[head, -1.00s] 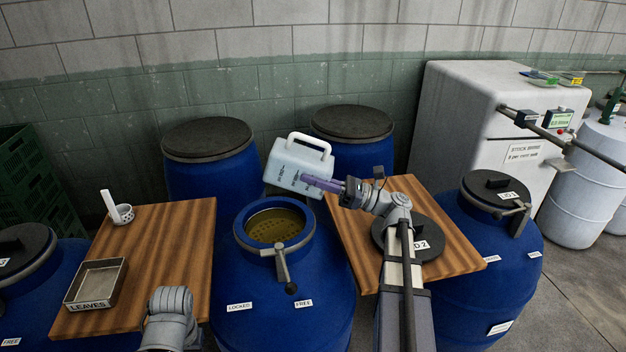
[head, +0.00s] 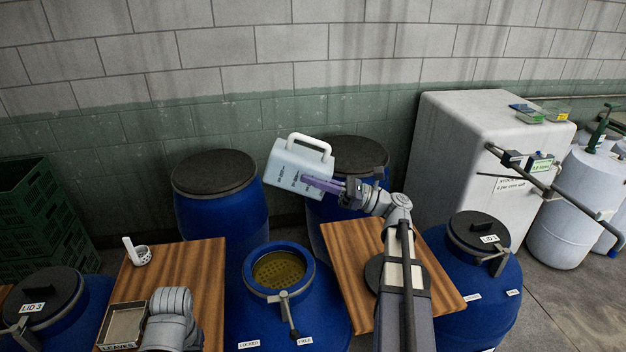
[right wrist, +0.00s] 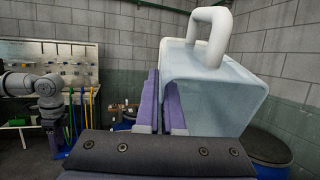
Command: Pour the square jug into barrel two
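The pale square jug (head: 297,167), with a handle loop on top, is held in the air by my right gripper (head: 325,184). It is slightly tilted and appears above and behind the open mouth of the middle blue barrel (head: 279,271) in the head view. A perforated yellowish surface shows inside that mouth. In the right wrist view the jug (right wrist: 215,85) is beside the purple fingers (right wrist: 160,110), and its contents are not visible. A dark lid (head: 373,272) lies on the right board, partly behind my right arm. My left gripper is out of view; only a grey link of that arm shows.
Wooden boards flank the open barrel, left (head: 195,262) and right (head: 347,255). A LEAVES tray (head: 122,326) and a small white cup (head: 141,255) are on the left board. Closed barrels stand behind (head: 215,172) and at right (head: 478,232). A wall runs along the back.

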